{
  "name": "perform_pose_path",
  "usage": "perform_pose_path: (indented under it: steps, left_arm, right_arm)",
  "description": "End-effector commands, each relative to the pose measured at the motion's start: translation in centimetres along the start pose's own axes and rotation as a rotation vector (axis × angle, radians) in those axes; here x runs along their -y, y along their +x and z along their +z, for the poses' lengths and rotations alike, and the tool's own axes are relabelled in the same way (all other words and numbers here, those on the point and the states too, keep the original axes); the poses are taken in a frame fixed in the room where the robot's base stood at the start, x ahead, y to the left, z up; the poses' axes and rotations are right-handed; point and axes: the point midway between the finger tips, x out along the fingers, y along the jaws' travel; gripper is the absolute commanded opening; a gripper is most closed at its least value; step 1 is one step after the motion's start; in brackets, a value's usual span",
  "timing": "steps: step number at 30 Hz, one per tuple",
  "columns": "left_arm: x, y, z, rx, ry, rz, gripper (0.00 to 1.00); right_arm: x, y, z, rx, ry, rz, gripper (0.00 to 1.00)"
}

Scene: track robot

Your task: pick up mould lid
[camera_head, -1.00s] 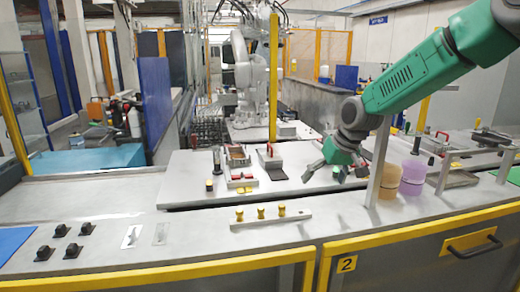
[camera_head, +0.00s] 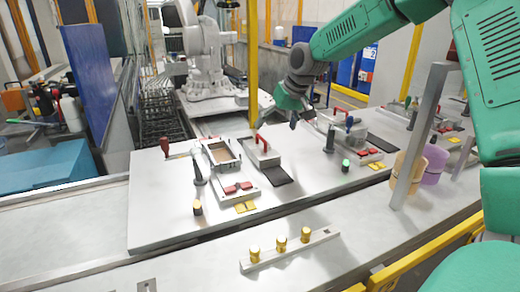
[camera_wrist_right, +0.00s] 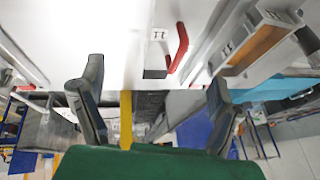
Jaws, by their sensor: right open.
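The mould lid (camera_head: 261,154) is a grey block with a red handle. It stands on the light work plate, right of the open mould (camera_head: 221,157) with its brown inside. My right gripper (camera_head: 300,116) is above and to the right of the lid, apart from it, open and empty. In the right wrist view, the lid's red handle (camera_wrist_right: 179,47) shows beyond the two spread fingers (camera_wrist_right: 154,85), and the mould (camera_wrist_right: 258,48) lies to its right. My left gripper is out of view.
A second fixture with a red handle (camera_head: 364,131) lies to the right. A yellow post (camera_head: 252,70) rises behind the lid. Yellow knobs (camera_head: 281,243) sit on the front rail.

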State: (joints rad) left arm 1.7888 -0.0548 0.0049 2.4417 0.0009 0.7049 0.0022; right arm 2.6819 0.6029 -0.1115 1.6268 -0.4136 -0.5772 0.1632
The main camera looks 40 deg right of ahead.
Motion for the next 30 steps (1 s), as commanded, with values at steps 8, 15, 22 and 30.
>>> perform_pose_path:
  steps: [8,15,22,30]
  left_arm:
    - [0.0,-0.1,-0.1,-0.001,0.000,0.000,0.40]
    - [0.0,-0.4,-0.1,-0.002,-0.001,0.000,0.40]
    - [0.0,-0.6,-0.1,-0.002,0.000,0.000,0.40]
    - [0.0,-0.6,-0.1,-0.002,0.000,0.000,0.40]
  right_arm:
    - [0.6,3.5,0.0,-0.002,-0.003,0.003,0.85]
    - [0.7,6.0,-0.3,0.003,-0.001,0.001,0.85]
    - [0.7,8.8,-0.6,0.001,0.001,0.000,0.85]
    - [1.0,8.9,-0.5,-0.002,-0.001,0.001,0.85]
